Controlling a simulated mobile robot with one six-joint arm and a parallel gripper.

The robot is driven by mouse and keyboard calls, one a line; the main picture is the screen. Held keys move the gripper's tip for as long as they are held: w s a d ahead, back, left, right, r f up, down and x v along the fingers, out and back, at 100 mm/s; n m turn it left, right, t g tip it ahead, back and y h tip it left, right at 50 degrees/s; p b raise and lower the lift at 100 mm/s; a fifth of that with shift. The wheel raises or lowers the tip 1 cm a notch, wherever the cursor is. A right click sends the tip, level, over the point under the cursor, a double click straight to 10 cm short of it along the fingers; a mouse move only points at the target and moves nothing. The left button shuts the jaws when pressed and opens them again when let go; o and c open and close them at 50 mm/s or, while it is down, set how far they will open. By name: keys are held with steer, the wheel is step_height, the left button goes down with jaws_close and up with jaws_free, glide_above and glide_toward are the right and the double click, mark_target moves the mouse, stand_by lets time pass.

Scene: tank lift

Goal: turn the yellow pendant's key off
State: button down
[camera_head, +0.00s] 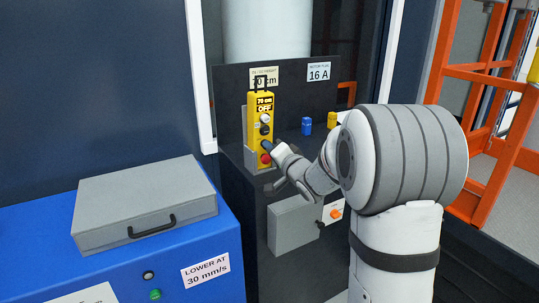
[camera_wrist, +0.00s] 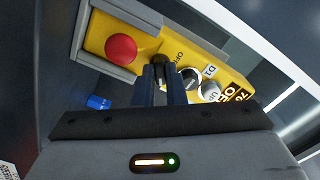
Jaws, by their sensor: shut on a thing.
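The yellow pendant (camera_head: 255,106) hangs upright in a grey holder on the dark panel in the head view. In the wrist view the pendant (camera_wrist: 217,60) lies slantwise, with a red button (camera_wrist: 121,47), a dark key (camera_wrist: 161,61) beside an "OFF" mark, a black-and-white knob and a white button. My gripper (camera_wrist: 164,76) has its two fingers close together at the key, shut on it. In the head view my gripper (camera_head: 268,145) reaches the lower pendant from the right, just above the red button.
A blue fitting (camera_head: 307,126) and a yellow fitting (camera_head: 332,120) stand right of the pendant. A grey box (camera_head: 293,224) is mounted below. A grey case (camera_head: 145,203) lies on the blue cabinet at left. Orange railing (camera_head: 480,75) stands at right.

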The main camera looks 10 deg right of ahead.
steer(key=n+b, duration=0.1)
steer(key=n, duration=0.1)
steer(key=n+b, duration=0.2)
steer(key=n, duration=0.1)
steer(key=shift+f+n, duration=0.25)
steer(key=shift+n, duration=0.05)
steer(key=n+b, duration=0.3)
steer(key=n, duration=0.2)
steer(key=shift+r+n, duration=0.15)
steer(key=shift+n, duration=0.15)
steer(key=c, duration=1.8)
jaws_free()
steer(key=shift+r, duration=0.1)
steer(key=shift+o, duration=0.2)
steer(key=p+v, duration=0.1)
steer(key=v, duration=0.6)
steer(key=shift+s+d, duration=0.15)
steer(key=shift+s, duration=0.2)
